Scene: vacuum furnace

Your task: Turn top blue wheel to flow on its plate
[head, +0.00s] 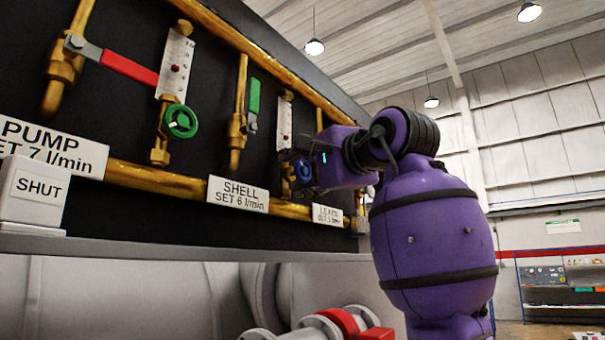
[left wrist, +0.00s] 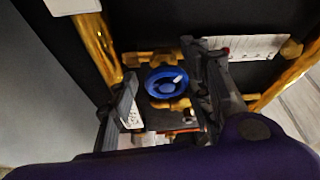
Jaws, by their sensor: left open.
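The blue wheel (head: 303,171) sits on a brass fitting below a white flow gauge (head: 285,122) on the black panel. In the left wrist view the blue wheel (left wrist: 166,84) lies between the two dark fingers of my left gripper (left wrist: 168,92), which is open. In the head view my left gripper (head: 305,165) is right at the wheel and partly covers it. I cannot tell whether a finger touches it. A plate (head: 238,195) reads SHELL, SET 6 l/min, below and left of the wheel. My right gripper is out of view.
A green wheel (head: 181,121), a red lever (head: 130,68) and a green lever (head: 253,97) stick out from the panel to the left. Brass pipes (head: 160,180) run along it. A LEADS plate (head: 327,214) is close below my gripper. A box marked SHUT (head: 34,192) stands at the left.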

